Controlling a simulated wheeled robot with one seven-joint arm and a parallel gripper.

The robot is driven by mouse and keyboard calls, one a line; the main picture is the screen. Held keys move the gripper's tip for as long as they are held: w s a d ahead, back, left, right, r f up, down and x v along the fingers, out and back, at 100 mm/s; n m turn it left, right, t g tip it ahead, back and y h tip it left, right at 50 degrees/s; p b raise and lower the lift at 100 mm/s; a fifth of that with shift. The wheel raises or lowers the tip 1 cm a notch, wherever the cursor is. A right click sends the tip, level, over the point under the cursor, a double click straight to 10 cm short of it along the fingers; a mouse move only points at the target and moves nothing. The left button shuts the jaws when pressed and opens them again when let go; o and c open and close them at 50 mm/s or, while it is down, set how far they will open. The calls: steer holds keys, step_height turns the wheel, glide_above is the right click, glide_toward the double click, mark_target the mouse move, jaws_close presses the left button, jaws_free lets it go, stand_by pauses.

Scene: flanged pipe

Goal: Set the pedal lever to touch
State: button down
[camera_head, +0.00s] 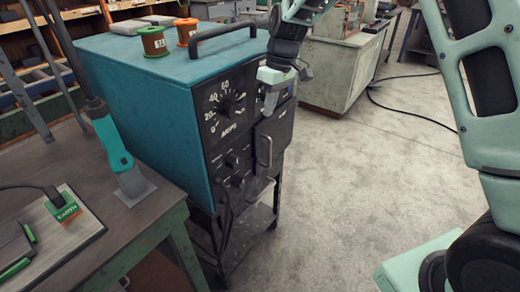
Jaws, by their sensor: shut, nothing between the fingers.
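A teal power box (150,110) with a black front panel stands at the left centre. The panel has a large AMPS dial (228,101) and smaller knobs below it. My gripper (269,104) is shut and empty, pointing down at the upper right part of this panel. Its grey fingers cover part of the panel there; I cannot tell whether they touch it. I cannot make out a pedal lever or its "touch" mark; my gripper may hide it.
A workbench (130,222) at left holds a teal-handled tool (112,145) and a green EARTH clamp (66,207). Open floor (370,150) lies to the right.

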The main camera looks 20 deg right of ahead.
steer(key=p, duration=0.2)
glide_toward(253, 160)
steer(key=f, duration=0.2)
steer(key=s+f, duration=0.1)
steer(key=f, duration=0.2)
stand_by(0.3)
steer(key=shift+d+f+b, duration=0.1)
steer(key=shift+f+b, duration=0.1)
steer(key=shift+b, duration=0.3)
